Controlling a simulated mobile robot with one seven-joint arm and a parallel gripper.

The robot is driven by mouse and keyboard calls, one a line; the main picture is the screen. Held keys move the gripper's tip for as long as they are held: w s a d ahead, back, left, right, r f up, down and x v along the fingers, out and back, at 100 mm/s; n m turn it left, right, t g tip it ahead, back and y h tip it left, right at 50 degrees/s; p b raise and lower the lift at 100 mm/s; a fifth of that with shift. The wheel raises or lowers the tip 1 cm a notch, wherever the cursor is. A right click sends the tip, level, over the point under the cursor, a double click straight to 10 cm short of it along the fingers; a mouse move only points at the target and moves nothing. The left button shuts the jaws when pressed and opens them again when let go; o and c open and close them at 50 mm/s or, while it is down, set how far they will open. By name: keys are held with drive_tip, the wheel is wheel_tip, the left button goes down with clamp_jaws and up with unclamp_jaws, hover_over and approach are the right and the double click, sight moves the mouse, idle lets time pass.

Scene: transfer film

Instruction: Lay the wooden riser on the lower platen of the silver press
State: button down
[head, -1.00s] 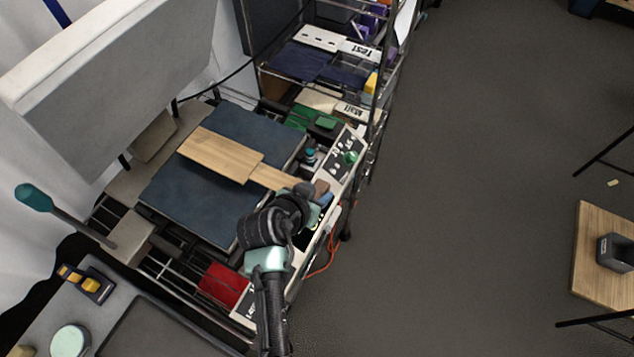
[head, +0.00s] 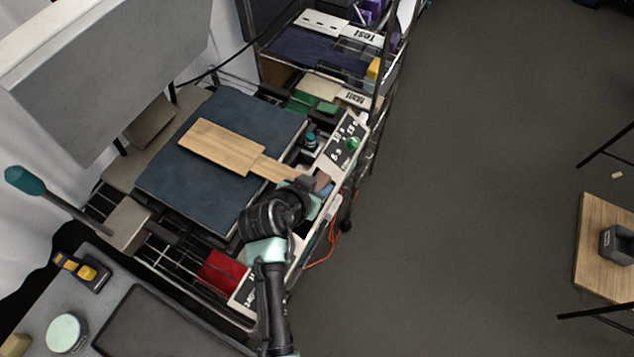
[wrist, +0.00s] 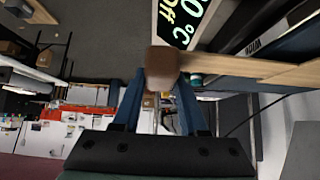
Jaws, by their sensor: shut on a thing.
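The wooden riser (head: 222,146) is a flat pale board with a narrower handle strip toward my gripper. In the head view it is over the dark blue lower platen (head: 196,190) of the silver press (head: 110,75); I cannot tell whether it touches the platen. My gripper (head: 318,183) is shut on the riser's handle end at the platen's right side. In the wrist view the brown block-like end (wrist: 162,70) shows between the blue fingers, with the board (wrist: 245,68) stretching off to the right. The press's upper part stands raised at the upper left.
A teal-handled lever (head: 25,181) sticks out at left. A red box (head: 221,272) lies on the rack below. A shelf with labelled trays (head: 318,50) stands behind.

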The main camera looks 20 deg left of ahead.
drive_tip(key=shift+f+b, duration=0.5)
drive_tip(key=shift+f, duration=0.05)
drive_tip(key=shift+c, duration=1.8)
unclamp_jaws()
drive_tip(key=b+v, duration=0.1)
drive_tip(key=v, duration=1.2)
drive_tip(key=shift+b, duration=0.4)
